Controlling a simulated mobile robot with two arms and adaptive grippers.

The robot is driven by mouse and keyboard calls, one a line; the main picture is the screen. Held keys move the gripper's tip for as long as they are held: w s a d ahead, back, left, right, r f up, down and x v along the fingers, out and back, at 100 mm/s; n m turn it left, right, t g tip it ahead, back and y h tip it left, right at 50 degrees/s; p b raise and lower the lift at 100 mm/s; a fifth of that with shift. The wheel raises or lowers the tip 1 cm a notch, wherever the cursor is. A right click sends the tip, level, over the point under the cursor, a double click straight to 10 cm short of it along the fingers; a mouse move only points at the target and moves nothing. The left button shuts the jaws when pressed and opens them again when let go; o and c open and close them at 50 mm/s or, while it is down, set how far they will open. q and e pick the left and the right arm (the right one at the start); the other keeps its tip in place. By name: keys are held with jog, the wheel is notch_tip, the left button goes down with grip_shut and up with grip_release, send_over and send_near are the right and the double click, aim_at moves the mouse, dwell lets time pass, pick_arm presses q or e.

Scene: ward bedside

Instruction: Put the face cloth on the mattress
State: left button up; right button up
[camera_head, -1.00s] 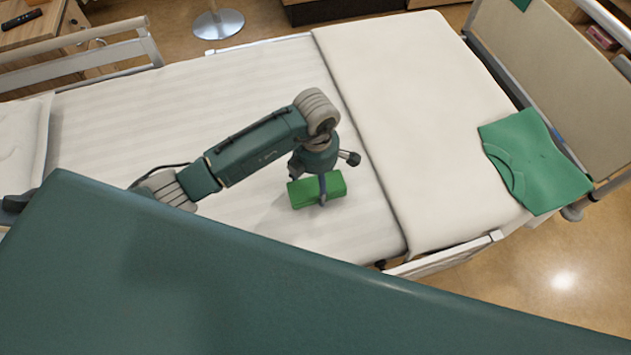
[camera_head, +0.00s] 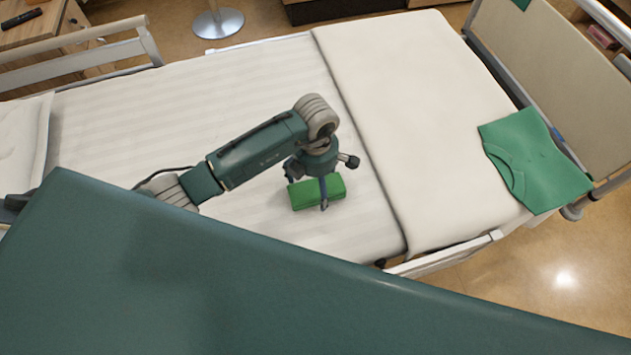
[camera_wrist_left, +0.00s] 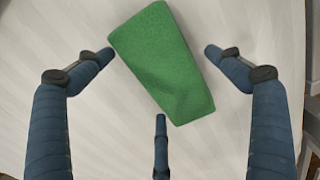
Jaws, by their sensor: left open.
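The face cloth (camera_head: 334,186) is a green folded block lying on the white striped mattress (camera_head: 150,105). In the left wrist view the cloth (camera_wrist_left: 163,62) lies tilted between and ahead of the spread fingers, against the pale mattress sheet (camera_wrist_left: 230,20). My left gripper (camera_head: 316,192) is just above the cloth, fingers pointing down around it. In the wrist view its fingers (camera_wrist_left: 160,60) are open, with gaps visible between the fingertips and the cloth. My right gripper is not in view.
A folded cream blanket (camera_head: 420,110) covers the right part of the bed. A green garment (camera_head: 535,160) lies at the bed's foot end. A pillow (camera_head: 20,145) is at the left. Bed rails (camera_head: 85,50) edge the bed. My own green body part fills the lower foreground.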

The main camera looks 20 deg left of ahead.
aim_at(316, 182)
pick_arm(q)
notch_tip(316, 182, up, 12)
jog(key=b, duration=0.1)
jog(key=shift+b, duration=0.35)
